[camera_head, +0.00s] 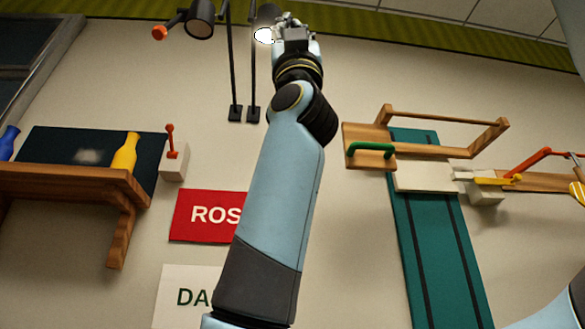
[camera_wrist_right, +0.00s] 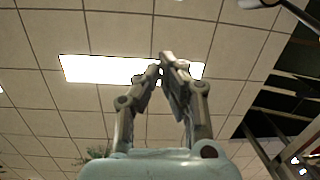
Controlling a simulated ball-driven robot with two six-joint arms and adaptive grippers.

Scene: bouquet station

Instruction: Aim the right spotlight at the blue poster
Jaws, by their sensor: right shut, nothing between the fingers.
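The right of two dark spotlights (camera_head: 268,14) hangs at the top of the head view, its lens lit white. The left spotlight (camera_head: 201,18) has an orange knob and an unlit-looking lens. No blue poster shows in either view.
A wooden shelf (camera_head: 70,180) holds a yellow bottle (camera_head: 125,152) and a blue one (camera_head: 8,142). A pale light patch lies on the dark panel (camera_head: 60,140) behind.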

